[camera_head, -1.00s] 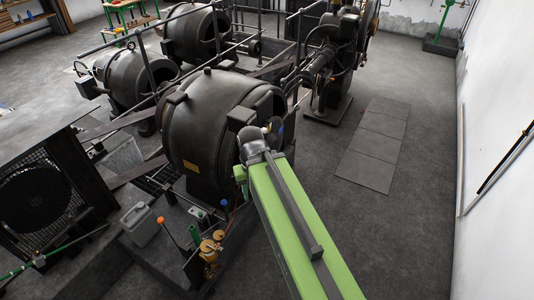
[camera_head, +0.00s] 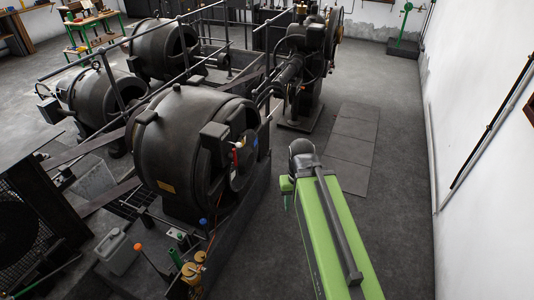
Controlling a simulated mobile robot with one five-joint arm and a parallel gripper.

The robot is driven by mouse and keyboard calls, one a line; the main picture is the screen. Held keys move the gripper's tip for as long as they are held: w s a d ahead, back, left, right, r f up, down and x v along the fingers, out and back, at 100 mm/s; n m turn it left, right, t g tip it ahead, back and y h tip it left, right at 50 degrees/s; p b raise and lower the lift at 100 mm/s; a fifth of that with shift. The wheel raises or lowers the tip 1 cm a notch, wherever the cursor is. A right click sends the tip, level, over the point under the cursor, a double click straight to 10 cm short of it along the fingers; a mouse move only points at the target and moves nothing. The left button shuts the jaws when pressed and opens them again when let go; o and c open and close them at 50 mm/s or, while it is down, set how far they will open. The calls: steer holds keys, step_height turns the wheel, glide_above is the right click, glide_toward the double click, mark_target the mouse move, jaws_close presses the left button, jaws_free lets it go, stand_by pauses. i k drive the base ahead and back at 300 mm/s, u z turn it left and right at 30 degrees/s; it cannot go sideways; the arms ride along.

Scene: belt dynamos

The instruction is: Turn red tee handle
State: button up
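A small red part (camera_head: 236,157), which looks like the red tee handle, shows on the right end of the nearest dark dynamo (camera_head: 180,145). It is too small to make out its shape or angle. My green arm (camera_head: 325,225) reaches up from the bottom right, with a dark rounded joint at its far end, to the right of the dynamo and apart from it in the picture. My gripper itself is not visible, hidden beyond or below the arm.
A blue-topped part (camera_head: 203,221), an orange knob (camera_head: 138,247) and a grey can (camera_head: 117,254) stand low at the dynamo's front left. Railings and more dynamos (camera_head: 164,47) lie behind. Open floor (camera_head: 395,190) extends right, up to a white wall.

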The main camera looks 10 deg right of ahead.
mark_target(233, 156)
steer(key=z, duration=0.15)
steer(key=i, duration=0.65)
steer(key=u, duration=2.25)
steer(key=i, duration=0.5)
steer(key=z, duration=0.05)
